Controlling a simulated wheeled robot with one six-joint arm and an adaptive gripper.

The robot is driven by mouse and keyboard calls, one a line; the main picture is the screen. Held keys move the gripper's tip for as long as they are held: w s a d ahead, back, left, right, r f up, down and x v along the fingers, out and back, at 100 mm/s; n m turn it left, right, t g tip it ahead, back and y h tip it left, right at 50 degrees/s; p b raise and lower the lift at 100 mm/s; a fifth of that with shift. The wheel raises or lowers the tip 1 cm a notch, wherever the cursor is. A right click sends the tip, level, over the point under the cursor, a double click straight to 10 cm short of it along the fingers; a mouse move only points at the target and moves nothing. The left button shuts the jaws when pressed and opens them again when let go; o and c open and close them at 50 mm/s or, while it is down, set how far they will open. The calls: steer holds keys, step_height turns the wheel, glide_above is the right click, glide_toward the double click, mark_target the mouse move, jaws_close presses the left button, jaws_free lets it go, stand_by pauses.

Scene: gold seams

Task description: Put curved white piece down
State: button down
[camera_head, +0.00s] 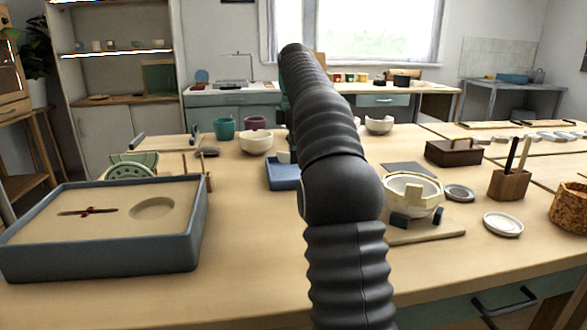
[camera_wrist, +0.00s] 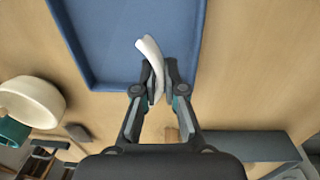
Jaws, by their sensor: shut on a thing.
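The curved white piece (camera_wrist: 150,52) is between the fingertips of my gripper (camera_wrist: 154,84) in the wrist view, and the gripper is shut on it. The piece sticks out past the fingertips and shows over the near part of a blue tray (camera_wrist: 84,50). I cannot tell whether it touches the tray. In the head view the blue tray (camera_head: 282,178) lies on the table, partly hidden behind my arm. My gripper is hidden there by the arm. A small pale shape shows at the tray's back, but I cannot tell whether it is the piece.
A sand tray (camera_head: 100,262) stands at the left front. A cream bowl (camera_head: 255,143) and teal cup (camera_head: 224,129) stand behind the blue tray. A mended bowl (camera_head: 412,190) on a stand, a white saucer (camera_head: 503,225) and a tool block (camera_head: 509,185) are at right. The front middle is clear.

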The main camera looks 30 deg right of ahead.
steer(key=shift+w+f, duration=0.1)
steer(key=shift+w, duration=0.1)
steer(key=shift+f, duration=2)
steer(key=shift+f, duration=0.15)
steer(key=c, duration=1.3)
jaws_free()
steer(key=shift+o, duration=0.2)
step_height(320, 180, up, 7)
steer(key=shift+s+a+f, duration=0.1)
steer(key=shift+s+f, duration=0.05)
steer(key=shift+f, duration=0.05)
steer(key=shift+s+r, duration=0.1)
steer(key=shift+r, duration=0.5)
